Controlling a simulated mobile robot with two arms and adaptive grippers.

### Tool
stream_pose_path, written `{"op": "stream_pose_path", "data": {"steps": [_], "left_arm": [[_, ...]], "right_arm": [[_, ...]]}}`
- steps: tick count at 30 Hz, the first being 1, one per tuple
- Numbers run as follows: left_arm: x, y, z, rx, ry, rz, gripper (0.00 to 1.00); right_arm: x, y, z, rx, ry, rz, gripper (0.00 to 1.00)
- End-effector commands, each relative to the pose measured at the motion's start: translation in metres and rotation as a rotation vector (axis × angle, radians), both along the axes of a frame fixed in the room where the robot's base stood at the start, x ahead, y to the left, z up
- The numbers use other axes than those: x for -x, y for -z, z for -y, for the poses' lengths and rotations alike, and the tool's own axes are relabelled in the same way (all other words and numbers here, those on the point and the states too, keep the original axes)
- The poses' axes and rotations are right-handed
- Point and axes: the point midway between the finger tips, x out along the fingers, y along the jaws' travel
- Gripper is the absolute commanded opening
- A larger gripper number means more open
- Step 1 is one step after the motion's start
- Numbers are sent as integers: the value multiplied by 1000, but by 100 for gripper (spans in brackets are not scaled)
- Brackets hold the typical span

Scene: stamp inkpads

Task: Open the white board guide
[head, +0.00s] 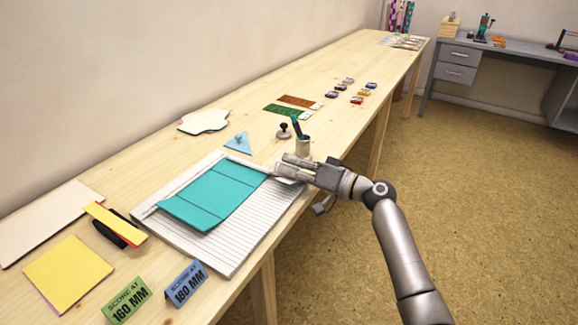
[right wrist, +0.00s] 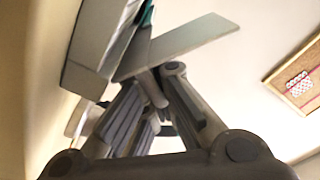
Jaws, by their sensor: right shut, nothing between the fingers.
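A white grooved scoring board (head: 247,228) lies on the table with a teal folded-line card (head: 212,196) on it. My right gripper (head: 284,168) is shut and empty at the board's far right corner, close to the table's front edge. In the right wrist view, a flat pale bar (right wrist: 190,43), likely the white guide, sticks out from the board's edge (right wrist: 92,45). My right fingertips (right wrist: 150,82) are right beside it; I cannot tell whether they touch it. In the head view the gripper hides most of that corner. My left gripper is not in view.
A cup with a dark tool (head: 303,146), a black-knobbed stamp (head: 284,132) and a blue triangle (head: 239,143) stand beyond the board. Green and blue sign cards (head: 186,284) stand near. Yellow paper (head: 68,272) lies at the left. Several inkpads (head: 357,99) sit farther back.

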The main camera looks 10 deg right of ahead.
Motion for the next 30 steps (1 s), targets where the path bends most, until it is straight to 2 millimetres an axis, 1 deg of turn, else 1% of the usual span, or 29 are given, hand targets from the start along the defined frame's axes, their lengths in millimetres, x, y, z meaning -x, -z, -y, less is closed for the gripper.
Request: {"op": "stream_pose_path", "data": {"steps": [1, 9, 15, 20, 23, 26, 30], "left_arm": [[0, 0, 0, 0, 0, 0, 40], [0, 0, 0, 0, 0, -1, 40], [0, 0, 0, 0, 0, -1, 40], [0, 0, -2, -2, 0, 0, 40], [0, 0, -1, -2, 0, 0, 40], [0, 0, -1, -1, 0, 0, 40], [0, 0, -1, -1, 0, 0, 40]], "right_arm": [[1, 6, 1, 6, -3, -11, 0], [1, 7, 1, 7, -4, -10, 1], [1, 6, 2, 7, -2, -8, 27], [2, 5, 4, 7, -1, -6, 29], [8, 5, 13, 8, 1, -6, 29], [19, 6, 27, 11, 1, -7, 29], [38, 7, 52, 13, 1, -9, 29]]}}
